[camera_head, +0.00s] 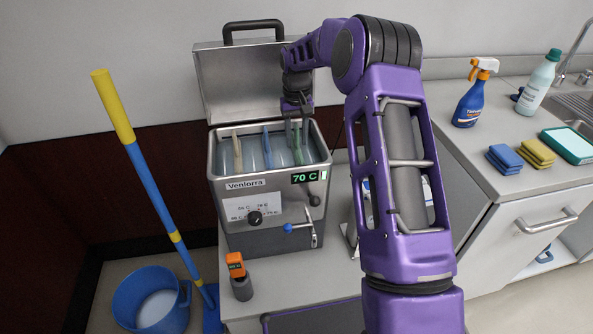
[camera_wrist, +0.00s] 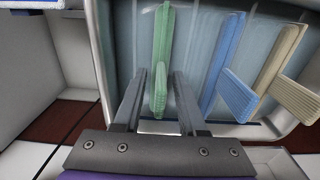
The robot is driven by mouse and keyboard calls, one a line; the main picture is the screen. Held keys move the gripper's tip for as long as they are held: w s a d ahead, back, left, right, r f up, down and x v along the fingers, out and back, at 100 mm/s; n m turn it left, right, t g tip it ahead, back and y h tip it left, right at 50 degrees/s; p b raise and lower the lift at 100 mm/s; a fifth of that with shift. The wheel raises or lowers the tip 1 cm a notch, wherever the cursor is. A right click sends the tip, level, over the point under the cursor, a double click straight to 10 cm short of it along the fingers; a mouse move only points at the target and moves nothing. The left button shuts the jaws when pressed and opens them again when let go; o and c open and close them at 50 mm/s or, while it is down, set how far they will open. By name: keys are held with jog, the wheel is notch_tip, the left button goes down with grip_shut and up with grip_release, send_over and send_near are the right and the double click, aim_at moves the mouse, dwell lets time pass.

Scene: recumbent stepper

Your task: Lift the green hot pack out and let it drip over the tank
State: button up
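The steel tank (camera_head: 228,205) stands on the counter with its lid open, and packs hang upright in it. The green hot pack (camera_wrist: 164,35) is at the left in the wrist view, with its tab (camera_wrist: 159,92) sticking up towards me. In the head view my gripper (camera_head: 297,117) points down into the right side of the tank and largely hides the green pack. In the wrist view my gripper's two fingers (camera_wrist: 159,76) are spread, one on each side of the green tab, with gaps showing. The green pack is still in the tank.
A blue pack (camera_wrist: 224,60) and a beige pack (camera_wrist: 272,58) hang beside the green one. The raised lid (camera_head: 240,85) stands behind the tank. An orange-topped device (camera_head: 240,278) is in front.

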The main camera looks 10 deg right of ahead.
grip_shut()
jog(key=shift+r, duration=0.1)
dwell(1.1)
